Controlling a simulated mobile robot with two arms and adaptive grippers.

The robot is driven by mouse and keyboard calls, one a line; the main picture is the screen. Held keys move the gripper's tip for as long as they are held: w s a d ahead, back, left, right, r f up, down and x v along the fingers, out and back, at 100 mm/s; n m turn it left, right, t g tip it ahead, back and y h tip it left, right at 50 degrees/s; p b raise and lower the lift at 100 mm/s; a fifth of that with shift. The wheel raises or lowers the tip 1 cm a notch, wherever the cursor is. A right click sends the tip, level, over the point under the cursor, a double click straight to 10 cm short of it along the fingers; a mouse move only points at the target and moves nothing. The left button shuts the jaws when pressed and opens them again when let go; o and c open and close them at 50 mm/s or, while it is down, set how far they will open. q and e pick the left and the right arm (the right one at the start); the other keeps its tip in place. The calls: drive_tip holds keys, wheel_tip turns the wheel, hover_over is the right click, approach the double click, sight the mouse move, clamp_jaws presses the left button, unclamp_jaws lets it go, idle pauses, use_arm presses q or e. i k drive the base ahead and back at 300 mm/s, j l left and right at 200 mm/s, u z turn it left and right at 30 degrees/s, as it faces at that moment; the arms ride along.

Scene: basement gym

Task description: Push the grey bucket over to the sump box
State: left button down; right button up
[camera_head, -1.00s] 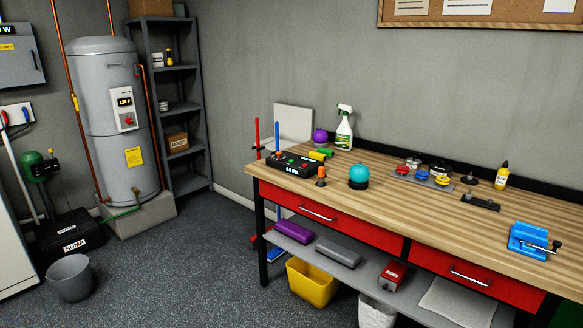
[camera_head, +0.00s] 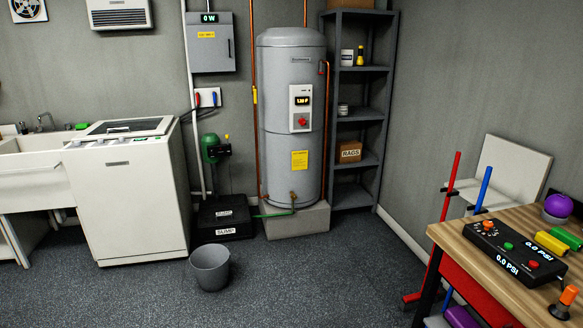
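The grey bucket (camera_head: 210,268) stands upright on the dark speckled floor, a little in front of the sump box. The sump box (camera_head: 224,219) is a low black box with white SUMP labels, set against the wall between the white washer and the water heater. A strip of floor shows between bucket and box. A green pump (camera_head: 212,148) stands above the box. Neither of my grippers is in view.
A white washer (camera_head: 129,200) stands left of the bucket. The grey water heater (camera_head: 291,120) rests on a concrete block (camera_head: 298,220) right of the sump box. A wooden workbench (camera_head: 490,232) fills the lower right. The middle floor is clear.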

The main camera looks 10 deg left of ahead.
sight(210, 262)
drive_tip(key=i+u, duration=0.15)
drive_tip(key=i, duration=0.5)
drive_tip(key=i+l+u, duration=0.1)
drive_tip(key=i, duration=0.55)
drive_tip(key=i+l+u, duration=0.15)
drive_tip(key=i, duration=0.5)
